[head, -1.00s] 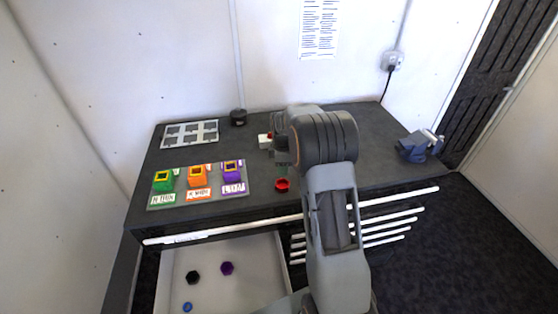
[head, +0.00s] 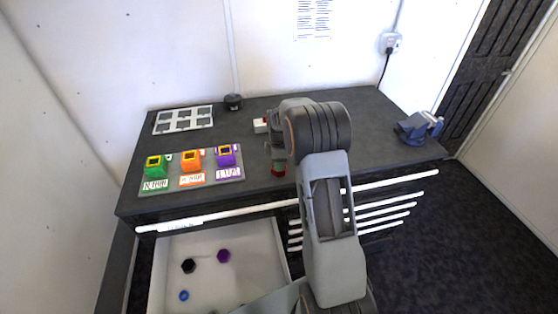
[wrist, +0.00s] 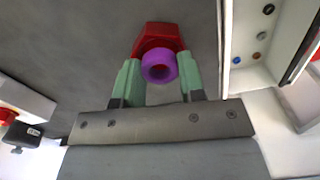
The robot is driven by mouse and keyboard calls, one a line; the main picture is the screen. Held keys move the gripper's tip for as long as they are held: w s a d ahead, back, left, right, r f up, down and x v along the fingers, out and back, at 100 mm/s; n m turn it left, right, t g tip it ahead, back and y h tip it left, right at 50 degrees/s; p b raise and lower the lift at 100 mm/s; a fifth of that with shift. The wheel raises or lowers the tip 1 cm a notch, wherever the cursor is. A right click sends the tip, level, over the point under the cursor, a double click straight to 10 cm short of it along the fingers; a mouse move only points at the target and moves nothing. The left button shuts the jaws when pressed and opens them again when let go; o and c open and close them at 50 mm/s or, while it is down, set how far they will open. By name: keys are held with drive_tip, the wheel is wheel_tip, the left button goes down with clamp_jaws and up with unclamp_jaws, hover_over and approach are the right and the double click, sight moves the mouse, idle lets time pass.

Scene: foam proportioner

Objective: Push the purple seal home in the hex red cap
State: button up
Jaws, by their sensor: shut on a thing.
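The red hex cap (head: 278,169) stands on the dark bench top near its front edge. In the wrist view the red cap (wrist: 158,35) shows just beyond the fingertips. The purple seal (wrist: 159,66) is a thick ring between the two green fingers of my gripper (wrist: 159,63). My gripper is shut on the seal and lines it up with the cap. The seal overlaps the cap in the wrist view; how far it sits inside is hidden. In the head view my gripper (head: 278,160) is right above the cap and hides the seal.
A board with green (head: 155,167), orange (head: 191,161) and purple (head: 227,155) square holders is at left. A grey slotted tray (head: 183,120) lies behind. An open drawer (head: 262,270) below holds loose caps and rings. A blue-grey vise (head: 413,130) is at right.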

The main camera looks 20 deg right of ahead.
idle(0.8)
drive_tip(key=o, duration=1.3)
drive_tip(key=shift+r+p, duration=1.9)
drive_tip(key=shift+r, duration=1.1)
